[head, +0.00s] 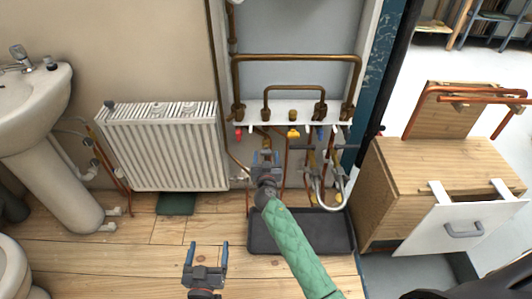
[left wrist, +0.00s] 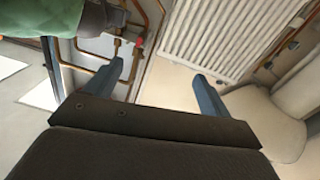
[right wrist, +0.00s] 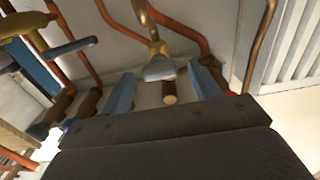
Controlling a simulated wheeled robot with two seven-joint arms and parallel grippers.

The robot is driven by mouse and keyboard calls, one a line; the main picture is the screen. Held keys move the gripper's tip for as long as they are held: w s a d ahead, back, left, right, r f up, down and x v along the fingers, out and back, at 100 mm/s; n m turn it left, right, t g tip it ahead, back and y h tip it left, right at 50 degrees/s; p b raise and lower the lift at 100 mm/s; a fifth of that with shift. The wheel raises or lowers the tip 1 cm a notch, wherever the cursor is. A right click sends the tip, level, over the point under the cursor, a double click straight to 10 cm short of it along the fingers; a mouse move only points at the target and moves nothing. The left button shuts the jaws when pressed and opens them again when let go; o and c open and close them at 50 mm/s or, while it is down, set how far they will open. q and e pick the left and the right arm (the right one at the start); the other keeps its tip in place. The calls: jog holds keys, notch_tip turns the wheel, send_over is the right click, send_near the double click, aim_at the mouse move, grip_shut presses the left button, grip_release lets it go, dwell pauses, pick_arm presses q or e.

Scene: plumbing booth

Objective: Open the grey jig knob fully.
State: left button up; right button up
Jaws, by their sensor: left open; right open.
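A grey knob (right wrist: 160,70) on a brass fitting shows in the right wrist view, between and just beyond the fingertips of my right gripper (right wrist: 162,78). It looks like the jig knob. I cannot tell whether the fingers touch it. In the head view my right gripper (head: 266,155) is open, in front of the pipework below the white rail, and hides what lies behind it. My left gripper (head: 207,252) is open and empty above the wood floor, at the bottom of the head view and away from the pipes.
A white radiator (head: 165,150) and a basin (head: 35,85) stand to the left. A dark tray (head: 325,235) lies under the pipes. A wooden cabinet (head: 425,160) with an open drawer stands to the right. Copper pipes (head: 295,57) run close around my right gripper.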

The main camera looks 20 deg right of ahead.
jog(key=shift+x, duration=1.25)
pick_arm(q)
jog(key=shift+s+f+g, duration=0.15)
jog(key=shift+f+g, duration=0.1)
jog(key=shift+f, duration=0.4)
jog(key=shift+s+f+g, duration=0.1)
jog(key=shift+f+g, duration=0.15)
jog(key=shift+f, duration=0.35)
